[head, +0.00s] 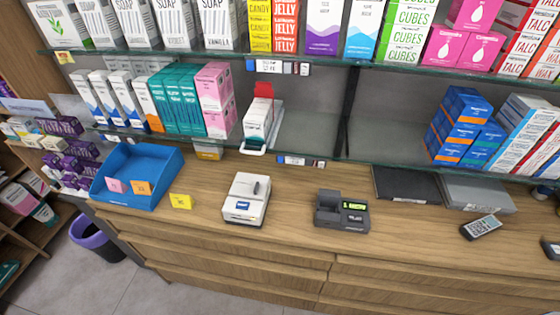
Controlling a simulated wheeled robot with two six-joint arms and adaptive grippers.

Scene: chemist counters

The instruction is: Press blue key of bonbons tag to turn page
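Two small tags with keys hang on the glass shelf edges. The upper tag (269,67) is under the candy and jelly boxes; it has a pale display, a blue key (251,66) at its left end and dark and light parts at its right. The lower tag (298,161) is on the lower shelf edge, right of the white dispenser, with a blue part at its left end. The writing on both is too small to read, so I cannot tell which one is for bonbons. Neither of my grippers is in view.
Below the tags, the wooden counter (290,195) holds a blue tray (136,180), a white printer-like device (246,200), a dark device with a green display (342,209), flat grey plates (478,192) and a handheld device (481,227). A white dispenser (258,125) stands on the lower shelf.

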